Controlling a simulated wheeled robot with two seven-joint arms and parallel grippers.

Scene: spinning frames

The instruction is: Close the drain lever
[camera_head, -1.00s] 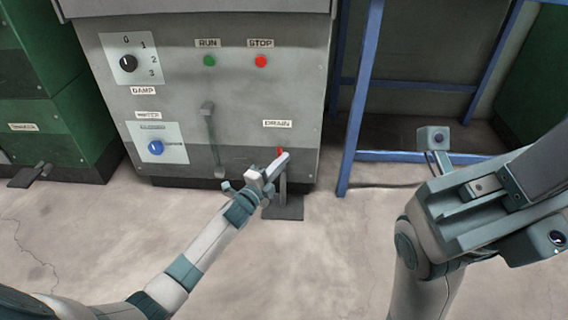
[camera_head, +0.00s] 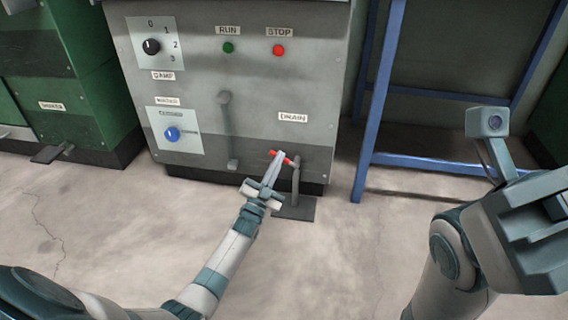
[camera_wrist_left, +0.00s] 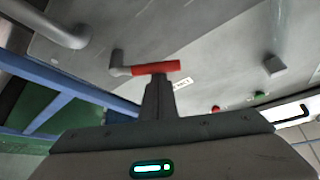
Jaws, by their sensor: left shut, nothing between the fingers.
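The red drain lever (camera_head: 283,158) is low on the grey machine front, below the DRAIN label (camera_head: 293,117). It lies nearly sideways, sloping slightly down to the right in the head view. In the left wrist view the red handle (camera_wrist_left: 160,68) extends from a grey elbow at its left end. My left gripper (camera_head: 279,159) is shut and empty, its fingertips at the lever. The fingers hide part of the lever, and I cannot tell whether they touch it. My right gripper (camera_head: 535,220) is at the right edge, partly cut off, its fingers unclear.
A foot pedal with a grey post (camera_head: 296,185) stands on the floor just right of my left fingers. A grey vertical handle (camera_head: 228,130) is to the left. A blue frame (camera_head: 377,110) stands right of the machine. The front floor is largely clear.

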